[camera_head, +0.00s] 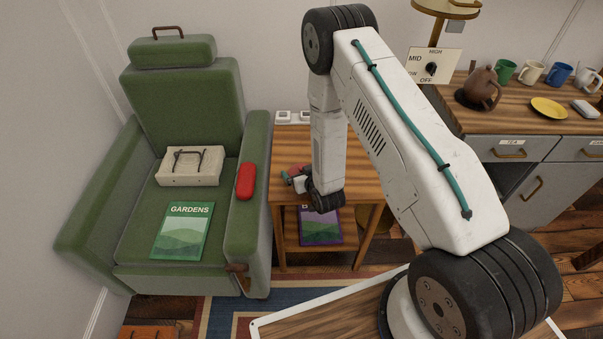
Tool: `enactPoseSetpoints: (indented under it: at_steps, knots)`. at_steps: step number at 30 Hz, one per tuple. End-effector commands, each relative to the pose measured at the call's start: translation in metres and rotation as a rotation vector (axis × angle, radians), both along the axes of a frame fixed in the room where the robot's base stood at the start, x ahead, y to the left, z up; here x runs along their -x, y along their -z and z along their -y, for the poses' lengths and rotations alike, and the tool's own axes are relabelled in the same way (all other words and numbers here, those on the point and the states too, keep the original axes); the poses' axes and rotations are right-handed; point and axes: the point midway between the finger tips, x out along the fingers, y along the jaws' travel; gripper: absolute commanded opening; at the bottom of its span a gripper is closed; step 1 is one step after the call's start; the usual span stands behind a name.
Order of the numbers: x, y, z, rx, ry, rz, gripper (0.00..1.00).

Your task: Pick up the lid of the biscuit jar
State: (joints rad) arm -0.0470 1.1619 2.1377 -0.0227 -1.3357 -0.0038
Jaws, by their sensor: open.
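I see no biscuit jar and no lid that I can make out. My arm covers a large part of the middle and right of the view. My gripper (295,180) shows small and partly hidden by my wrist, over the wooden side table (290,143). It is open, and I see nothing held in it. A small red shape shows by it, too small to tell what it is.
A green armchair (190,105) at left holds a cream box (188,176), a red case (245,182) and a gardens magazine (181,232). A purple-edged magazine (320,228) lies on the table's lower shelf. The right counter (500,120) bears a brown teapot (480,88), mugs and a yellow plate (549,107).

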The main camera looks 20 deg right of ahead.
Motion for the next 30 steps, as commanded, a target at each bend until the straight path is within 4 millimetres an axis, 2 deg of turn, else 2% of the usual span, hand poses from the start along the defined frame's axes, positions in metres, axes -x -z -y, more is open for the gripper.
enactPoseSetpoints:
  at_steps: [2,5,6,7,11,12,20,25,30]
  knots:
    - [0.0,0.0,0.0,0.0,0.0,0.0,1.0]
    - [0.0,0.0,0.0,0.0,0.0,0.0,0.75]
    - [0.0,0.0,0.0,0.0,0.0,0.0,0.64]
    - [0.0,0.0,0.0,0.0,0.0,0.0,0.59]
    - [0.0,0.0,0.0,0.0,0.0,0.0,0.59]
    - [0.0,0.0,0.0,0.0,0.0,0.0,0.56]
    - [0.0,-0.003,0.0,0.0,0.0,0.001,0.56]
    - [0.0,-0.015,0.0,0.0,0.0,0.002,0.56]
    - [0.0,-0.037,0.0,0.0,0.0,0.003,0.56]
